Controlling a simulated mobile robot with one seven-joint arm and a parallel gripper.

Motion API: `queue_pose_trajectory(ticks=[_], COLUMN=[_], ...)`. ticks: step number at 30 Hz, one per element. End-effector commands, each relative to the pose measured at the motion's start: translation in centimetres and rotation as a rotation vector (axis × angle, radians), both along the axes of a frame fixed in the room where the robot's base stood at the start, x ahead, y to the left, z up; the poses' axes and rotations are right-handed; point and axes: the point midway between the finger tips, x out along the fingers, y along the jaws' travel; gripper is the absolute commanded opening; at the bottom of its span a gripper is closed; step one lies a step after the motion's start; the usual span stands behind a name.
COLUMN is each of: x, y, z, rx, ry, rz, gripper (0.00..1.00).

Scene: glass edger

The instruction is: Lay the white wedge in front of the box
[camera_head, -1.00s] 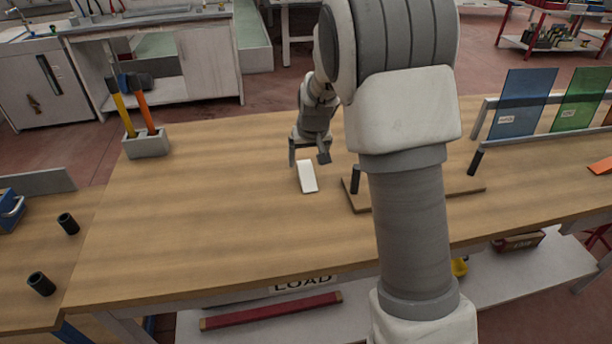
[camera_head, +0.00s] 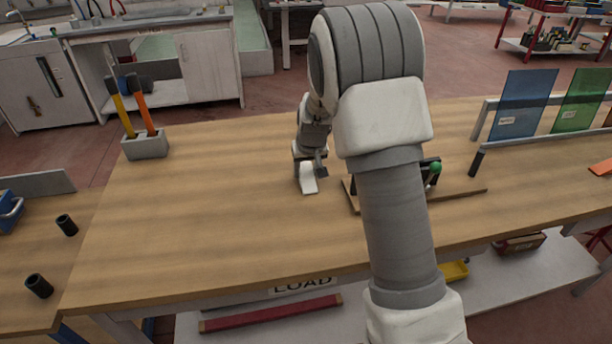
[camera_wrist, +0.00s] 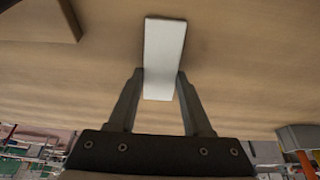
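The white wedge (camera_head: 308,185) lies on the wooden table, left of a low wooden board. In the wrist view the wedge (camera_wrist: 164,50) is a long pale strip, its near end between my fingers. My gripper (camera_head: 309,172) is low at the table; in the wrist view, the two fingers of my gripper (camera_wrist: 160,75) sit against both long sides of the wedge with no clear gap. A grey box (camera_head: 146,146) holding orange and yellow handled tools stands at the table's back left. A blue box (camera_head: 10,211) is partly in view at the far left.
The wooden board (camera_head: 460,190) with a green-knobbed fixture (camera_head: 435,170) lies right of my gripper, partly hidden by my arm. Blue (camera_head: 523,103) and green glass panes (camera_head: 578,98) stand in a rack at right. The table's left and middle are clear.

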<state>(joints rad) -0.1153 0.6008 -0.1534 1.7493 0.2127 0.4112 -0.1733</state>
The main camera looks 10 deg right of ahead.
Motion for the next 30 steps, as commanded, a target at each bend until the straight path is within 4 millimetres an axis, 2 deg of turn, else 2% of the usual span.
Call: queue_pose_trajectory(ticks=[1,5,6,13,16,27,30], x=[0.0,0.0,0.0,0.0,0.1,0.1,0.1], y=[0.0,0.0,0.0,0.0,0.0,0.0,0.0], z=[0.0,0.0,0.0,0.1,0.8,7.8,9.1], rx=[0.000,0.000,0.000,0.000,0.000,0.000,0.000], ry=[0.000,0.000,0.000,-0.001,-0.002,-0.005,-0.003], rz=[0.000,0.000,0.000,0.000,0.000,0.001,0.000], gripper=[0.26,0.02,0.00,0.00,0.00,0.00,0.00])
